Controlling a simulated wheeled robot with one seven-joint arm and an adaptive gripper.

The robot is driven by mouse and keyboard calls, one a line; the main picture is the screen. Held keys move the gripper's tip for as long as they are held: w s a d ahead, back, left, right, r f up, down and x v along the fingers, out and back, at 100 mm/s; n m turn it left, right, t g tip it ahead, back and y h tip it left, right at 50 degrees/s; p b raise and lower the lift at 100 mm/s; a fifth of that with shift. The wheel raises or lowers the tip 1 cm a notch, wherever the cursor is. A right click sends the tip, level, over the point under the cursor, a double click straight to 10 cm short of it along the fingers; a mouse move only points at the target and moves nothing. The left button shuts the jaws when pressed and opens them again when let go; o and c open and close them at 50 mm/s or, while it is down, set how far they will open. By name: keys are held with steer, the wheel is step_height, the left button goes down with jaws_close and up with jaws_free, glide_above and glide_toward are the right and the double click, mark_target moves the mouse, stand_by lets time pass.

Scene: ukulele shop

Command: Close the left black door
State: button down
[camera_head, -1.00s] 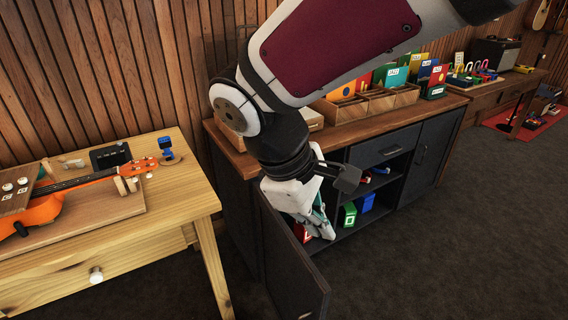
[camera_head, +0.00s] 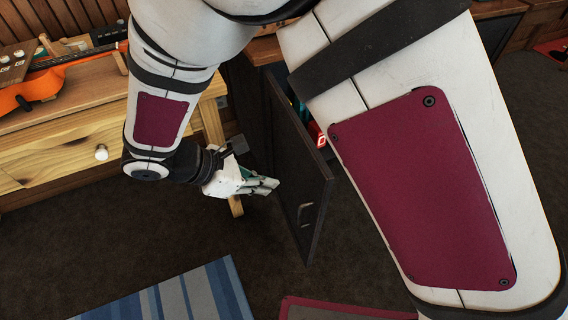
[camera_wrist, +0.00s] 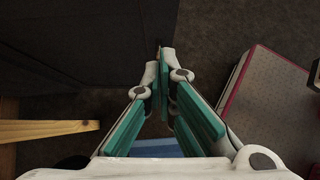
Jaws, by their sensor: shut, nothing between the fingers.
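The left black door (camera_head: 302,170) stands open in the head view, swung out from the dark cabinet (camera_head: 249,115). Its face with a metal handle (camera_head: 305,214) is turned towards the left. My gripper (camera_head: 272,187) is shut and empty, just left of this face, with its fingers pointing right towards it. I cannot tell whether the fingertips touch the door. In the wrist view, the shut fingers (camera_wrist: 163,66) lie close beside a large dark panel (camera_wrist: 85,45), which appears to be the door. My arm hides most of the cabinet.
A wooden table (camera_head: 75,135) with an orange ukulele (camera_head: 35,92) stands left of the gripper, its leg close by. A blue striped rug (camera_head: 180,298) and a red-edged mat (camera_head: 335,309) lie in front. The dark floor between is clear.

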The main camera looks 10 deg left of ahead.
steer(key=b, duration=0.2)
glide_toward(319, 189)
step_height(319, 189, down, 3)
steer(key=shift+w+d+f, duration=0.1)
steer(key=shift+w+d, duration=0.35)
steer(key=shift+d, duration=0.25)
steer(key=shift+w+d, duration=0.4)
steer(key=shift+d, duration=0.3)
steer(key=shift+d, duration=0.1)
